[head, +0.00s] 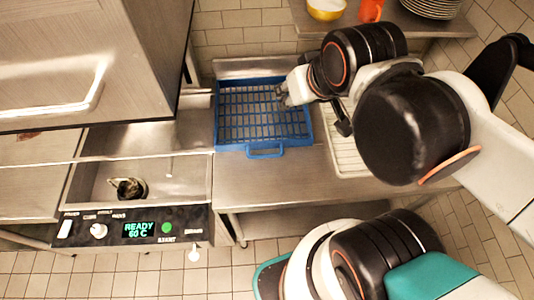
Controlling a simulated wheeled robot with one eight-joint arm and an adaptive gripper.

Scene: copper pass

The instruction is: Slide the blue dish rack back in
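The blue dish rack (222,143) is in the head view, a square wire-grid tray with a blue rim and a front handle (265,152). It lies on the steel counter, right of the dishwasher (141,226), and looks empty. My gripper (281,95) is over the right side of the rack, near its right rim. My arm hides part of the rack's right edge. The fingers are small and dark here, and I cannot tell whether they are open or shut, or whether they touch the rack.
The raised dishwasher hood (75,60) is at upper left; a dark object (128,188) lies in the bay below it. A ribbed white drainer (347,160) is right of the rack. A shelf above holds a yellow bowl (326,9), an orange cup (370,10) and stacked plates (432,7).

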